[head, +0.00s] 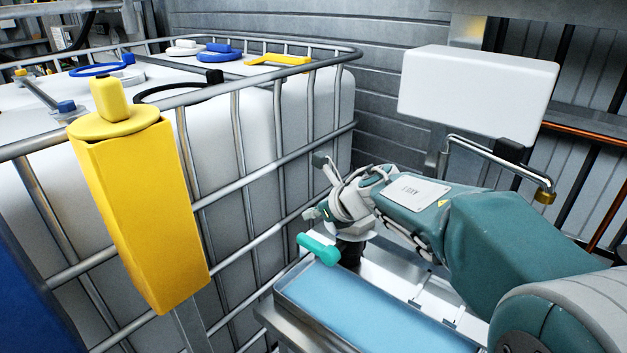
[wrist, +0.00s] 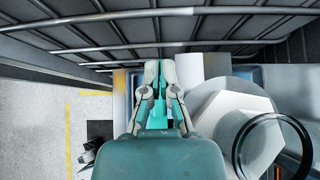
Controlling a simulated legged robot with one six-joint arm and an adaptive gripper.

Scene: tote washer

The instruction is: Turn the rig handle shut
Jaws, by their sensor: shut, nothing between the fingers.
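The teal rig handle (head: 318,249) is a short rounded bar on a dark mount, above the blue tray's far end. My gripper (head: 318,212) is beside and slightly above the handle in the head view. In the wrist view its grey fingers (wrist: 159,66) are together, with nothing held. I cannot tell whether they touch the handle. The handle's mount is partly hidden by my wrist.
A white tank in a metal cage (head: 262,185) stands close on the left, with a yellow post (head: 145,210) before it. The blue tray (head: 390,315) lies below my arm. A white box (head: 478,95) and a bent metal pipe (head: 500,160) stand behind my arm.

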